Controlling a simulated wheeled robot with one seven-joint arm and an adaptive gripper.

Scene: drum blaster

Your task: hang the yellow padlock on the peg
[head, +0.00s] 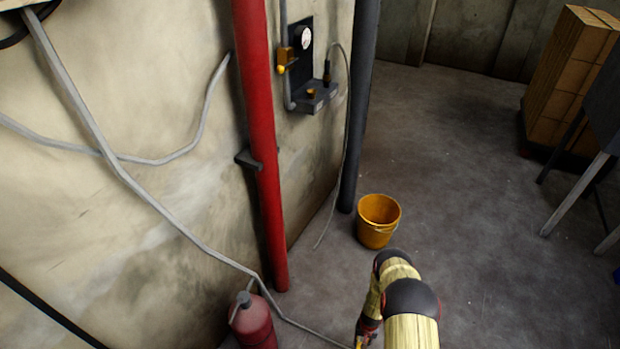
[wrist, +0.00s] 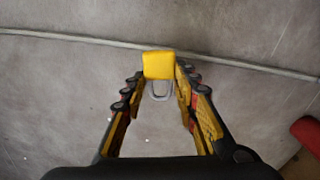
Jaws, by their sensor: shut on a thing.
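The yellow padlock (wrist: 158,65) is between the fingertips of my gripper (wrist: 159,78) in the wrist view, against a background of grey floor. Its grey shackle points back toward the palm. The fingers are closed in on both sides of the padlock's body. In the head view my gripper (head: 366,332) shows only partly at the bottom edge, low beside the red extinguisher, and the padlock cannot be made out clearly there. I cannot pick out the peg with certainty. A dark bracket (head: 246,159) sticks out beside the red pipe.
A red pipe (head: 262,150) and a dark pipe (head: 358,110) stand along the wall. A black gauge panel (head: 299,60) hangs between them. A red extinguisher (head: 252,322) and an orange bucket (head: 378,222) stand on the floor. A grey cable (wrist: 90,40) crosses the floor.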

